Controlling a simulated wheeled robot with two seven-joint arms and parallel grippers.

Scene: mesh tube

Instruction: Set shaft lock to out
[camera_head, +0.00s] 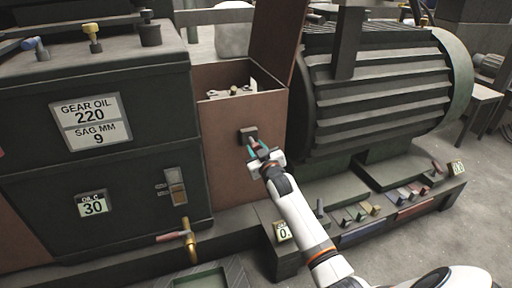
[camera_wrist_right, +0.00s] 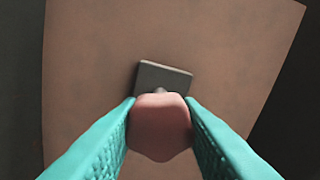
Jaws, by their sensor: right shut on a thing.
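The shaft lock appears to be the small dark square plate (camera_head: 247,134) with a reddish knob on the brown panel between the gear box and the motor. In the right wrist view the plate (camera_wrist_right: 163,78) shows behind the rounded red knob (camera_wrist_right: 160,126). My right gripper (camera_head: 260,151) is at the knob, and its teal fingers are shut on the knob from both sides. The knob's stem is mostly hidden behind the knob. No label for the lock's in or out position can be read. My left gripper is not in view.
The brown housing (camera_head: 218,153) is open at the top, with its lid raised. A ribbed motor (camera_head: 385,90) stands to the right. A brass valve with a red handle (camera_head: 172,237) sticks out low at left. Several small coloured blocks lie on the base ledge at right.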

